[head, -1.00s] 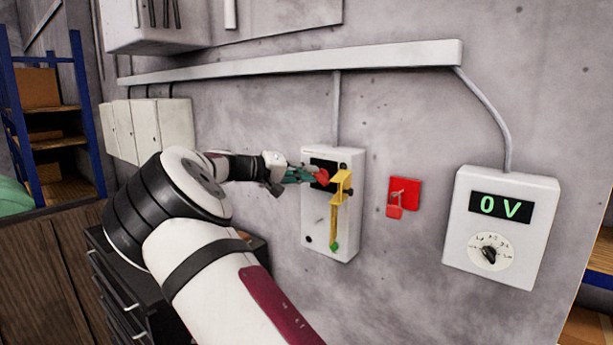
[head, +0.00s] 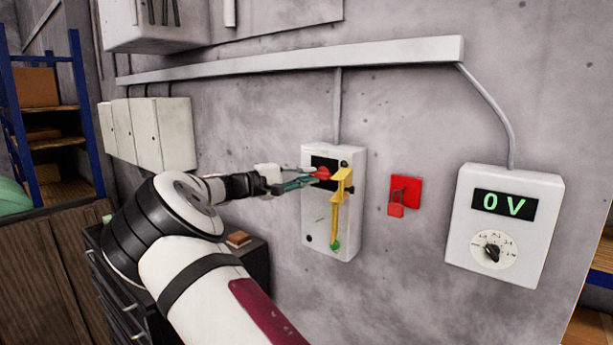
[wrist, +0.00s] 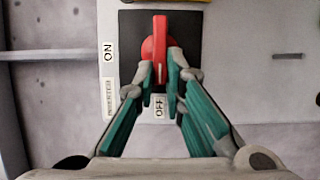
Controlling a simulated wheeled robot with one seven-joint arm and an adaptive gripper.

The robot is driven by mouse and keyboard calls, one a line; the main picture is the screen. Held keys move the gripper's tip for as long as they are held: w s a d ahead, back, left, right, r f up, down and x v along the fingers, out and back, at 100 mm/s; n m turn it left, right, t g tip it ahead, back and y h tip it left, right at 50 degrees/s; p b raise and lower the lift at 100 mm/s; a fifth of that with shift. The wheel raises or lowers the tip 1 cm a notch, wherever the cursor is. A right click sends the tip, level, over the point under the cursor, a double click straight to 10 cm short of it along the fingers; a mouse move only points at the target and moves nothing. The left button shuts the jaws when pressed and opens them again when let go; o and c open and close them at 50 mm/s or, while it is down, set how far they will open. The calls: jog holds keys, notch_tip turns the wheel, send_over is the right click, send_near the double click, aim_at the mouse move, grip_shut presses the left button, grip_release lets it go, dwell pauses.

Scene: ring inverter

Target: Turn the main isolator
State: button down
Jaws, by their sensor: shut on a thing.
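The isolator is a white box (head: 316,228) on the wall with a red rotary handle (head: 323,173) on a black plate. In the wrist view the red handle (wrist: 160,35) lies upright in the picture, its white mark at the end near the OFF label (wrist: 160,105). The ON label (wrist: 108,51) is to its left. My gripper (wrist: 161,72) is shut on the lower part of the handle, one finger on each side. In the head view my gripper (head: 313,175) reaches the handle from the left.
A yellow bracket (head: 339,197) stands out beside the handle, with a green tip below. A red padlock on a red plate (head: 405,190) and a meter (head: 507,220) reading 0 V are to the right. A black drawer cabinet (head: 255,265) stands below my arm.

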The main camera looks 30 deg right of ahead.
jog(key=shift+f, duration=0.1)
jog(key=c, duration=1.7)
grip_release()
jog(key=shift+o, duration=0.2)
jog(key=shift+a, duration=0.1)
jog(key=a, duration=1.1)
jog(key=shift+w+a, duration=0.3)
jog(key=shift+a, duration=0.1)
jog(key=shift+s, duration=0.1)
